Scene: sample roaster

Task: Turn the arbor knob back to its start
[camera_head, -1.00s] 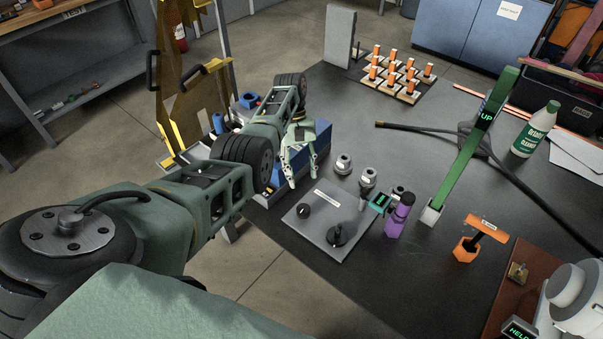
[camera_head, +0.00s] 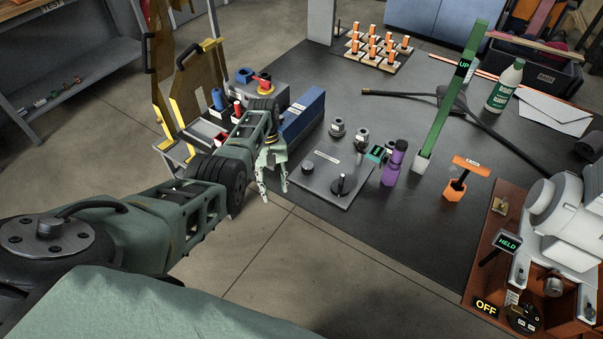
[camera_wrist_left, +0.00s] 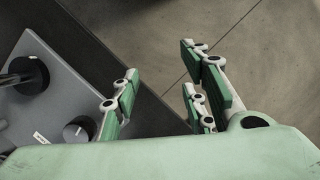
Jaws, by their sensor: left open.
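A grey plate (camera_head: 320,192) lies at the table's near left edge with two black controls on it. One is a small round black knob (camera_head: 307,168), which also shows in the left wrist view (camera_wrist_left: 78,130) with a pale pointer line. The other is a black round base with a rod (camera_head: 342,185), partly cut off in the left wrist view (camera_wrist_left: 28,74). I cannot read which is the arbor knob. My left gripper (camera_head: 274,193) is open and empty, left of the plate and apart from both controls, with floor behind its fingers. My right gripper does not show.
A blue block (camera_head: 303,115) stands behind the plate. A purple bottle (camera_head: 394,163), a green upright bar (camera_head: 450,100) and an orange holder (camera_head: 454,188) stand to the right. A machine (camera_head: 565,215) fills the right edge. Table surface (camera_head: 400,235) is clear in front.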

